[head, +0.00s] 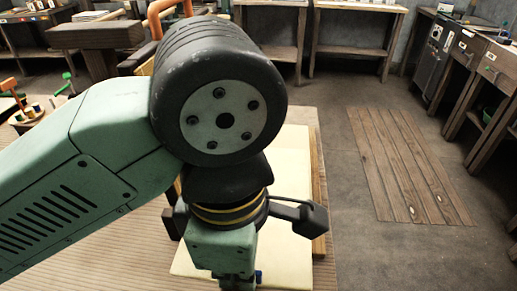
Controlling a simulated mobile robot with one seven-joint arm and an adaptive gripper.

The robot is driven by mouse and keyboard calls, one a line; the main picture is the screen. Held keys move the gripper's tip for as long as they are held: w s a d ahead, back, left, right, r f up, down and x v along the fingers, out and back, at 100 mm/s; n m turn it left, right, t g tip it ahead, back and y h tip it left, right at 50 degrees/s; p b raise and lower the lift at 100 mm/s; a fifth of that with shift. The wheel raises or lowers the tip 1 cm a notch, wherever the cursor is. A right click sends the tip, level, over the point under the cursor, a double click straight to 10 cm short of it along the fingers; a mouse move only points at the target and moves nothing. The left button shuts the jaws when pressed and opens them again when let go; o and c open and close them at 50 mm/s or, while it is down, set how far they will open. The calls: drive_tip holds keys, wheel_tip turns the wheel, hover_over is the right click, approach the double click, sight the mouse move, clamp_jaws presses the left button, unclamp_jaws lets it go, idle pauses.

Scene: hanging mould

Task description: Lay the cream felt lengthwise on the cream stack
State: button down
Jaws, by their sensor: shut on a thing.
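My gripper (238,281) points down at the bottom edge of the head view, over a cream surface (291,160). Its fingertips are cut off by the frame and hidden behind its own body. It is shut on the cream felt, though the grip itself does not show. The cream surface extends right of my wrist and shows again left of the gripper. I cannot tell in this view where the felt ends and the cream stack begins, or whether they touch.
A wooden upright edge (318,190) runs along the right side of the cream surface. A slatted wooden panel (408,165) lies on the open floor to the right. Workbenches (358,12) line the back and right. My arm hides much of the left middle.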

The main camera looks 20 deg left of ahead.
drive_tip(key=w+a, duration=0.1)
drive_tip(key=w, duration=0.4)
drive_tip(key=w+a+f, duration=0.1)
drive_tip(key=w, duration=0.4)
drive_tip(key=w+a+b, duration=0.1)
drive_tip(key=w, duration=0.4)
drive_tip(key=shift+w+a+f, duration=0.2)
drive_tip(key=shift+w+a, duration=0.15)
drive_tip(key=shift+a, duration=0.05)
drive_tip(key=shift+f+b, duration=1.15)
drive_tip(key=shift+f, duration=0.75)
drive_tip(key=c, duration=1.8)
unclamp_jaws()
wheel_tip(320, 180, up, 12)
drive_tip(key=p, duration=0.8)
